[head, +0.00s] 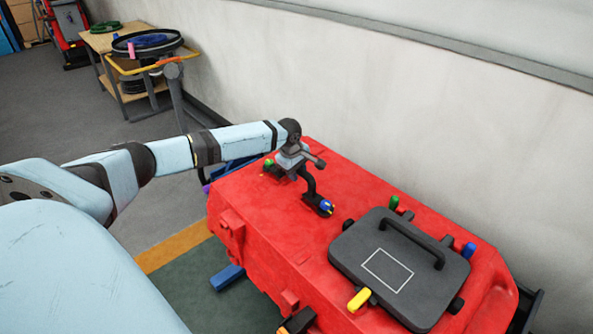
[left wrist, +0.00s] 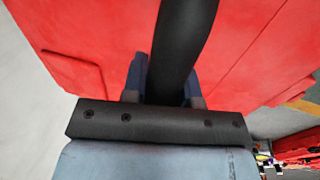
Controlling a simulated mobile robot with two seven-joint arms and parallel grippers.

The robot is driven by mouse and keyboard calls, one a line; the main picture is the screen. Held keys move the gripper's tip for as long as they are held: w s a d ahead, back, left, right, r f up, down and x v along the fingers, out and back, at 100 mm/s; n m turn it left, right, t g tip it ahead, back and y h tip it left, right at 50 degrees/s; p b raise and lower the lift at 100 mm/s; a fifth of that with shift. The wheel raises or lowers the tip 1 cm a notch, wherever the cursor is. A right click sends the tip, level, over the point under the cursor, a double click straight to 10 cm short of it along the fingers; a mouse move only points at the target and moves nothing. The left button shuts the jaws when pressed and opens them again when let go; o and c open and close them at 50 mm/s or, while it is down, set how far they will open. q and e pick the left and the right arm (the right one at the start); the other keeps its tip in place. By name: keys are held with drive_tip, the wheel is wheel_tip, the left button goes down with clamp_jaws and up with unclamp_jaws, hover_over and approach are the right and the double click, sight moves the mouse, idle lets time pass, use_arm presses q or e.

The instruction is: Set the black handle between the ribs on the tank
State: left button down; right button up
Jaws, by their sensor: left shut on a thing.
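The red tank (head: 285,235) stands along the wall. My left gripper (head: 292,162) is over its far left part and is shut on the black handle (head: 309,184). In the head view the handle's curved bar comes down from the gripper to a dark foot by a blue and yellow piece. I cannot tell whether that foot touches the tank. In the left wrist view the black handle (left wrist: 180,50) passes between the blue fingers, with the red tank behind it. The ribs are not clear to see. My right gripper is not in view.
A dark lid (head: 345,255) with its own black handle and coloured latches lies on the tank's right part. A green piece (head: 268,163) is beside my gripper. The pale wall (head: 400,120) is close behind. A wooden cart (head: 115,75) stands at the back left.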

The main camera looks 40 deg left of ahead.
use_arm(q)
drive_tip(key=shift+f, duration=0.1)
drive_tip(key=shift+f+p, duration=0.3)
drive_tip(key=shift+f, duration=0.2)
drive_tip(key=shift+f, duration=0.15)
drive_tip(key=shift+f+p, duration=0.35)
drive_tip(key=shift+p, duration=0.05)
idle(0.8)
drive_tip(key=shift+p, duration=0.8)
idle(0.3)
